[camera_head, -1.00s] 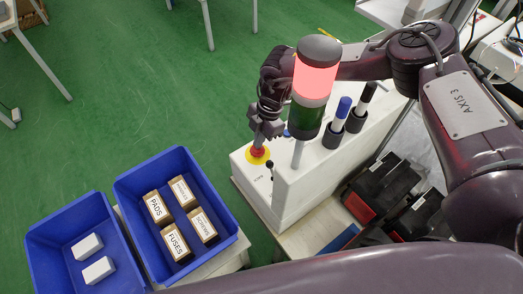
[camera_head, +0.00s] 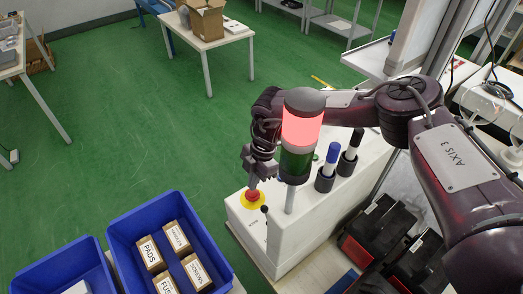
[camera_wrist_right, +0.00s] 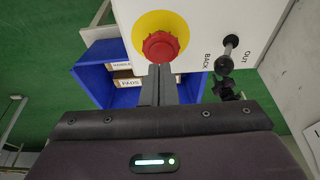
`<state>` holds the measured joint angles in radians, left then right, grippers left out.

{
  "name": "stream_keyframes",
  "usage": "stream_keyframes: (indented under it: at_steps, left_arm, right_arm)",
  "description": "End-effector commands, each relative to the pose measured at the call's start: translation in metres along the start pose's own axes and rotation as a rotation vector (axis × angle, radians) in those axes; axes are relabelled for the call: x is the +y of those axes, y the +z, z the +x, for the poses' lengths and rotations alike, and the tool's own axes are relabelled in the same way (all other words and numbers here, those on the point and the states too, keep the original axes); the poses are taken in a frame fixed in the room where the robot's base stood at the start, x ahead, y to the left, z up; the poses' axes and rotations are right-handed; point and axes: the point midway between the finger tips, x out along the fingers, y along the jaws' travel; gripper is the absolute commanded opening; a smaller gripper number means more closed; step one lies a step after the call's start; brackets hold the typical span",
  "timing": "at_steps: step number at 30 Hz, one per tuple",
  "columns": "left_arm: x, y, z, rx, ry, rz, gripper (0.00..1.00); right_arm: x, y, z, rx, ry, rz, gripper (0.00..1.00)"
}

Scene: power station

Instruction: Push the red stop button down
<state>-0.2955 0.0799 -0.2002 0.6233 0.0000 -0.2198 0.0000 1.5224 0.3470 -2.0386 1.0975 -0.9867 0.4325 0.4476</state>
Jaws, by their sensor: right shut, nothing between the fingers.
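The red stop button (camera_head: 252,195) sits on a yellow disc on the low front part of the white control box (camera_head: 300,232). It also shows in the right wrist view (camera_wrist_right: 161,46), near the top. My right gripper (camera_head: 252,184) is shut and empty, pointing down at the button from above. In the right wrist view its fingertips (camera_wrist_right: 160,68) overlap the button's lower edge; I cannot tell whether they touch it. The signal tower (camera_head: 302,125) on the box is lit red above a dark green section. My left gripper is not in view.
A black lever (camera_wrist_right: 230,42) marked OUT and BACK stands beside the button. Markers (camera_head: 329,165) stand in black holders on the box. A blue bin (camera_head: 130,222) with labelled cartons is at lower left. Black and red cases (camera_head: 375,232) lie right of the box.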

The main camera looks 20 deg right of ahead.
Motion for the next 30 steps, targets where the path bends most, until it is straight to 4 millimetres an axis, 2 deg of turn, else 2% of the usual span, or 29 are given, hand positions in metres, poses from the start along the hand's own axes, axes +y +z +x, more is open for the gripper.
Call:
stream_keyframes:
  at_steps: [1, 3, 9, 15, 21, 30]
  left_arm:
    - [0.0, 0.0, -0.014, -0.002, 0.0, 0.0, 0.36]
    - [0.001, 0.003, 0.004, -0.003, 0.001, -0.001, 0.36]
    - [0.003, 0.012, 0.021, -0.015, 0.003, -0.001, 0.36]
    - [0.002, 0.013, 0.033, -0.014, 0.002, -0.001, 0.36]
    - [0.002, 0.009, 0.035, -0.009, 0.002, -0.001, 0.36]
    - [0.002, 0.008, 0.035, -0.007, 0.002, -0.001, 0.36]
  right_arm:
    - [0.003, -0.005, -0.018, 0.0, 0.006, 0.001, 0.0]
    - [0.004, -0.001, -0.022, -0.001, 0.011, 0.001, 0.0]
    - [0.005, -0.001, -0.063, -0.001, 0.016, 0.001, 0.0]
    - [0.006, -0.001, -0.097, -0.002, 0.016, 0.001, 0.0]
    - [0.005, -0.002, -0.111, -0.001, 0.013, 0.002, 0.0]
    - [0.005, -0.002, -0.113, -0.001, 0.013, 0.002, 0.0]
